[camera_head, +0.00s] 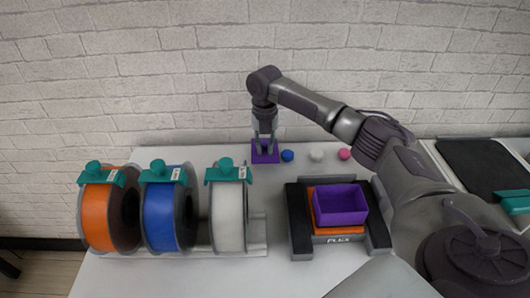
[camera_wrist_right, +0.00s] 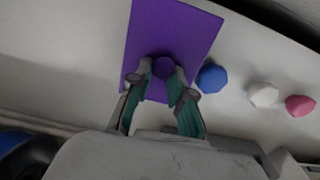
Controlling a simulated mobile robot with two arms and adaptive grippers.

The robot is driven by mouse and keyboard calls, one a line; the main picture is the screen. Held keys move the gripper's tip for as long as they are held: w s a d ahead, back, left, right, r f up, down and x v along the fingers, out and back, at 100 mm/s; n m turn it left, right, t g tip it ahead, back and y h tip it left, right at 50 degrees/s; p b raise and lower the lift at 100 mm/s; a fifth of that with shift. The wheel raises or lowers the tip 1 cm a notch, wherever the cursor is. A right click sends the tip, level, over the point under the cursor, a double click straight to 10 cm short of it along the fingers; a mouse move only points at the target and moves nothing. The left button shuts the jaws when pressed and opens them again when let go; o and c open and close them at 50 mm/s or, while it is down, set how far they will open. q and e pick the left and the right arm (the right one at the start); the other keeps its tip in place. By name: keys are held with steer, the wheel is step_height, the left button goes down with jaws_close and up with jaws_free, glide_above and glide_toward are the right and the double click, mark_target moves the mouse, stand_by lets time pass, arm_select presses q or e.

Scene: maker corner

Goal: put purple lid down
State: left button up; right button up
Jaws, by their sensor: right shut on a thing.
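The purple lid (camera_head: 265,157) is a flat plate at the back of the white table, to the left of a blue ball. It also shows in the right wrist view (camera_wrist_right: 172,35), with a round knob at its lower part. My right gripper (camera_head: 265,138) is above the lid and shut on its knob, and the fingers show on both sides of the knob in the right wrist view (camera_wrist_right: 163,75). Whether the lid touches the table is hard to tell. An open purple box (camera_head: 340,221) sits on an orange plate on a black device. My left gripper is not in view.
A blue ball (camera_head: 287,156), a white ball (camera_head: 316,155) and a pink ball (camera_head: 344,154) lie right of the lid. Orange (camera_head: 100,218), blue (camera_head: 160,217) and white (camera_head: 228,217) spools stand on a rack at the left. Table left of the lid is clear.

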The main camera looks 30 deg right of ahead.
mark_target(265, 152)
steer(key=shift+f, duration=1.45)
steer(key=o, duration=0.8)
steer(key=shift+f, duration=0.1)
steer(key=shift+o, duration=0.2)
step_height(265, 152, up, 12)
